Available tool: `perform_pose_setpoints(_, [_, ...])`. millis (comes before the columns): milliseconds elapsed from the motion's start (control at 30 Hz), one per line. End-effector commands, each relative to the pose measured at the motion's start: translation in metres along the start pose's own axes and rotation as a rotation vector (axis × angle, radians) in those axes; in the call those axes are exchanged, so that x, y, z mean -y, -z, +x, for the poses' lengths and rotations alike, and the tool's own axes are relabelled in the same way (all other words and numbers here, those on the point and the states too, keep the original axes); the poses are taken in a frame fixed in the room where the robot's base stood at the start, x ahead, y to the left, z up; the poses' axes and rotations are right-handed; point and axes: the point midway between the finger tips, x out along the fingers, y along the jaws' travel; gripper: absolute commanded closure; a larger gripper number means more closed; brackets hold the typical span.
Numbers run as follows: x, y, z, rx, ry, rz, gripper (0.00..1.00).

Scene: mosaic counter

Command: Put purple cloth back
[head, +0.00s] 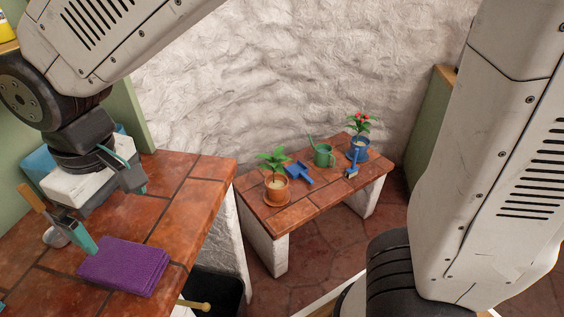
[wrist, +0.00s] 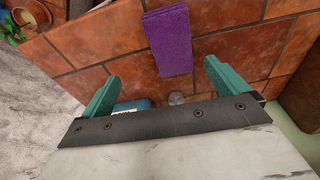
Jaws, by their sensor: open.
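The purple cloth (head: 124,267) lies folded flat on the red-tiled counter (head: 205,190), near its front edge. My gripper (head: 114,216) is open and empty, with teal fingers pointing down, above the counter just behind the cloth in the head view. In the wrist view the cloth (wrist: 168,38) lies beyond the open fingers of my gripper (wrist: 162,72), its near end roughly centred between them. The fingers appear apart from the cloth. Their exact height above the counter is hard to tell.
A small metal cup (head: 55,237) and a blue item (head: 38,165), partly hidden by my gripper, are on the counter. A black bin (head: 215,290) stands below. A low tiled bench (head: 300,210) holds potted plants, a green watering can (head: 324,156) and blue tools.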

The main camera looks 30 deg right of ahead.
Motion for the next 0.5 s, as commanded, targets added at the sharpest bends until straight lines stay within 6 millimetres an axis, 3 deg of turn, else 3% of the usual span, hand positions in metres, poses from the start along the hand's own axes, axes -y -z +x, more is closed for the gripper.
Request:
perform_pose_setpoints(167, [-0.081, -0.071, -0.04, -0.003, -0.033, 0.214, 0.02])
perform_pose_setpoints(233, [-0.109, -0.113, -0.054, 0.002, -0.048, 0.319, 0.02])
perform_pose_setpoints(333, [-0.133, -0.173, -0.069, 0.008, -0.068, 0.465, 0.02])
perform_pose_setpoints(500, [-0.144, -0.258, -0.079, 0.019, -0.095, 0.675, 0.02])
